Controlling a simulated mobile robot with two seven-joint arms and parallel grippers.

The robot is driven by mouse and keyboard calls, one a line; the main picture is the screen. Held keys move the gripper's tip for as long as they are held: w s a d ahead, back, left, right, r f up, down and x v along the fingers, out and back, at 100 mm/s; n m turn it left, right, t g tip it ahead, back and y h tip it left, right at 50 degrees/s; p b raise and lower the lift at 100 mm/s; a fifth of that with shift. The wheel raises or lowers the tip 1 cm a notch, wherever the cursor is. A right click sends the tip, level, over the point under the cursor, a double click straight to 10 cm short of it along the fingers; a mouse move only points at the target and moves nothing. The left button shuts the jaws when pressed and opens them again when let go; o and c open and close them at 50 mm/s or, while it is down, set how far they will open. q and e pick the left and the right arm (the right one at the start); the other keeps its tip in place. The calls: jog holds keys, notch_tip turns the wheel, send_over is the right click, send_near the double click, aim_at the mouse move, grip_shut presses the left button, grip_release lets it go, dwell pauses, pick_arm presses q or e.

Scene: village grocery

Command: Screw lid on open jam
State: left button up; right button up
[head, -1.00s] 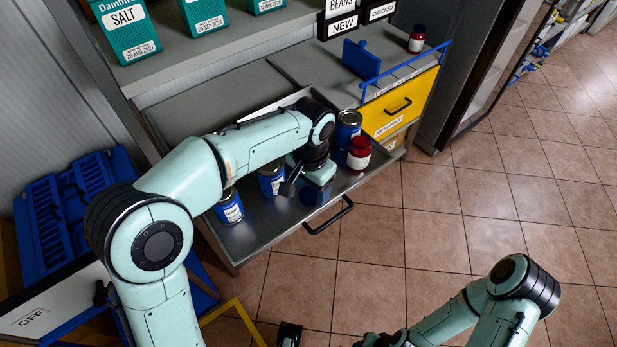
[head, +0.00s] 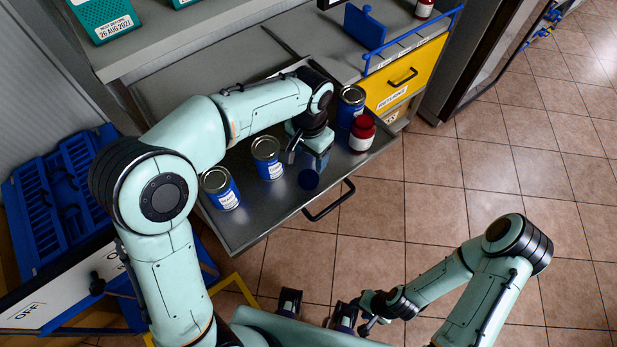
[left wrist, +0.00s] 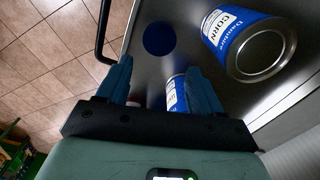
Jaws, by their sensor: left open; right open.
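A red jar with a white label (head: 361,133) stands upright at the right end of the open metal drawer; whether its top is open or covered I cannot tell. A flat dark blue disc, perhaps a lid (head: 308,180), lies on the drawer floor; it also shows in the left wrist view (left wrist: 158,38). My left gripper (head: 308,158) is low over the drawer beside the disc, left of the red jar. It is open, with its two blue fingers apart and nothing gripped in the left wrist view (left wrist: 160,88). My right gripper (head: 366,314) is away from the drawer, over the floor.
Blue cans stand in the drawer: one far left (head: 220,188), one left of my gripper (head: 267,158), one behind the red jar (head: 350,106). The drawer handle (head: 329,201) juts forward. Another red jar (head: 424,8) stands on the counter. Tiled floor is clear at right.

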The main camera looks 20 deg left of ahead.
pick_arm(q)
send_over(309, 178)
notch_tip(309, 178, down, 4)
jog(key=shift+w+f, duration=0.1)
jog(key=shift+w, duration=0.05)
jog(key=shift+f+b, duration=0.35)
jog(key=shift+f, duration=2.25)
jog(key=c, duration=0.7)
